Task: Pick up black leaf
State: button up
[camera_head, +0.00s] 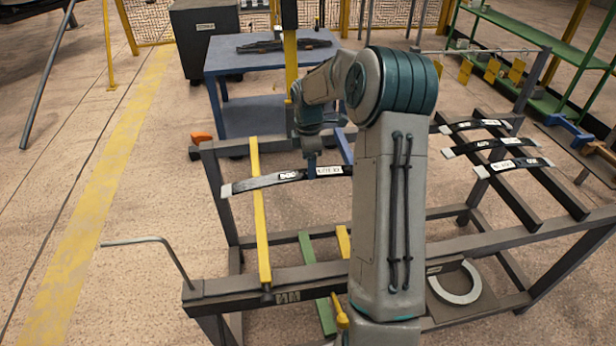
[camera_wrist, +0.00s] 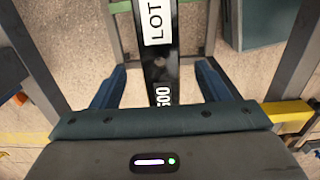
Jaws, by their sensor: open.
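A black leaf (camera_head: 268,180) with white labels and pale ends lies across the left part of the rack, over a yellow bar. My arm hides its right part. In the wrist view the leaf (camera_wrist: 159,72) runs up the middle, with a "LOT" label and "500" readable. My gripper (camera_head: 311,170) is at the leaf, pointing down. In the wrist view its two blue fingers (camera_wrist: 160,86) stand apart, one on each side of the leaf, with gaps between. Three more black leaves (camera_head: 497,143) lie on the right part of the rack.
The dark metal rack (camera_head: 240,292) fills the foreground, with a bent rod (camera_head: 150,241) jutting left. A blue table (camera_head: 225,62) stands behind, beside a dark cabinet (camera_head: 205,45). Green shelving (camera_head: 535,35) is at the back right.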

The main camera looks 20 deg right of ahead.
notch_tip(320, 180, down, 4)
jog(key=shift+r, duration=0.2)
jog(key=shift+c, duration=0.3)
jog(key=c, duration=1)
jog(key=shift+r, duration=0.15)
jog(key=shift+c, duration=0.5)
